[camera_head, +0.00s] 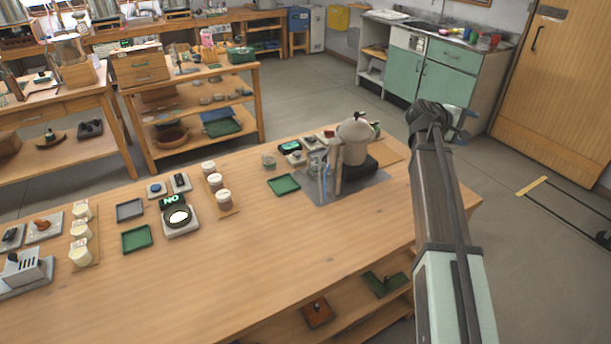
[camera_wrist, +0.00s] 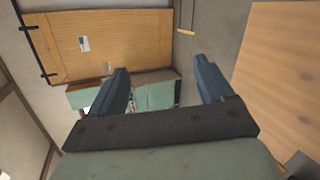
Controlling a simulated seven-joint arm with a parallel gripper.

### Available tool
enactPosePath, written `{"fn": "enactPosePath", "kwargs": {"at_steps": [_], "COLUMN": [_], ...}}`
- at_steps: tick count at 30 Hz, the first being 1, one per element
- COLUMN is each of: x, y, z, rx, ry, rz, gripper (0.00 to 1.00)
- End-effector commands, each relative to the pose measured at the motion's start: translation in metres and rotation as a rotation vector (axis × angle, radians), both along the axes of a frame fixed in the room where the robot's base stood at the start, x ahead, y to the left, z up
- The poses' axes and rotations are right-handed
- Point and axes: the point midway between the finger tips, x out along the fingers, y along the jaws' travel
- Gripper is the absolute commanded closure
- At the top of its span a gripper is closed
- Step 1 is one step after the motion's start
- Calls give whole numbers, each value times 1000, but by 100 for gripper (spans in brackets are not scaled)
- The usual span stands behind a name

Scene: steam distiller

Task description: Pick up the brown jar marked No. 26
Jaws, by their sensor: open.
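Three small pale-lidded jars stand in a row on a brown strip in the middle of the workbench in the head view: a back jar (camera_head: 208,167), a middle jar (camera_head: 216,182) and a front jar (camera_head: 223,197). Their labels are too small to read, so I cannot tell which, if any, is No. 26. Several cream jars (camera_head: 80,230) stand in another row at the left. My gripper (camera_wrist: 163,72) is open and empty in the wrist view, pointing toward the door and green cabinets. In the head view my arm is raised beyond the bench's right side, far from the jars.
The wooden workbench (camera_head: 200,275) is clear along its front. A scale with a round pan (camera_head: 178,216) and a green tray (camera_head: 136,238) lie left of the middle jars. Another green tray (camera_head: 284,185) and a still (camera_head: 354,142) stand to their right.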

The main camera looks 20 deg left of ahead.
Motion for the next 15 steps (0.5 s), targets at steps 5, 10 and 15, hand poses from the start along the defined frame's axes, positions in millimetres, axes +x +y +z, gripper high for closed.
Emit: {"fn": "enactPosePath", "kwargs": {"at_steps": [5,10,15], "x": [-6,-21,-42], "y": [91,171,247], "z": [10,20,27], "rx": [35,68,104], "ry": [2,6,17], "rz": [38,69,98], "gripper": [19,19,19]}}
